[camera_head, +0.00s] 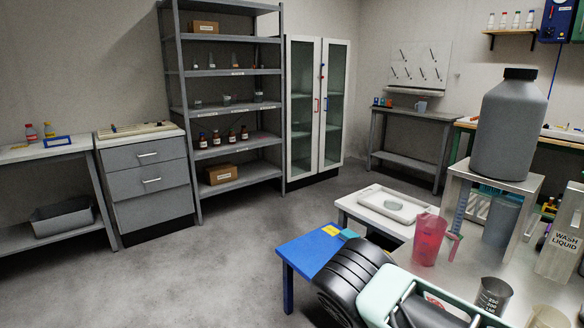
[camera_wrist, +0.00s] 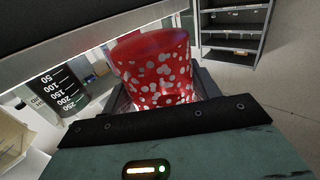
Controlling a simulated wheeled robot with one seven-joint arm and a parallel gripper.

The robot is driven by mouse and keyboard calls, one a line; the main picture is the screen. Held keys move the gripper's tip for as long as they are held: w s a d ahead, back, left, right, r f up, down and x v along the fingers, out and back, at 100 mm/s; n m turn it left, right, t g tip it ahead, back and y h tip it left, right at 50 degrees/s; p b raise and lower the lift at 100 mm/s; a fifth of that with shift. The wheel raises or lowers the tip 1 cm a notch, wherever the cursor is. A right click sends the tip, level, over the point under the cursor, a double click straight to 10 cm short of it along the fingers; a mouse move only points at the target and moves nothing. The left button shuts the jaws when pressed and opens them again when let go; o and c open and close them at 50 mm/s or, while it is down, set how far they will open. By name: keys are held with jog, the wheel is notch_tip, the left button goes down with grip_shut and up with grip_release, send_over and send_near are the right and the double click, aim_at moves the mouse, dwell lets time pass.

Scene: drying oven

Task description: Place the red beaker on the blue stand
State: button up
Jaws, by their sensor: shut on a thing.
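A red beaker with white spots (camera_wrist: 155,70) is between the jaws of my gripper (camera_wrist: 158,100) in the wrist view, and the gripper is shut on it. In the head view my gripper (camera_head: 440,305) is at the bottom right, with a little of the red and white beaker (camera_head: 437,300) showing; the rest is hidden. The blue stand (camera_head: 305,258), a low blue table, is left of my arm. A small yellow and teal item lies at its back right edge. My dark arm covers part of its right side.
A translucent red jug (camera_head: 428,240) stands on the workbench beside a white tray (camera_head: 385,205). A dark graduated beaker (camera_head: 493,296) is right of my gripper. A large grey bottle (camera_head: 508,130) stands on a raised metal platform. The floor left of the stand is clear.

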jog(key=s+d+r+n+y+p, duration=0.1)
jog(key=s+r+p, duration=0.2)
jog(key=s, duration=0.2)
jog(key=shift+s+d+y+p, duration=0.15)
jog(key=shift+s+y+p, duration=0.15)
jog(key=shift+p, duration=0.1)
jog(key=shift+r, duration=0.2)
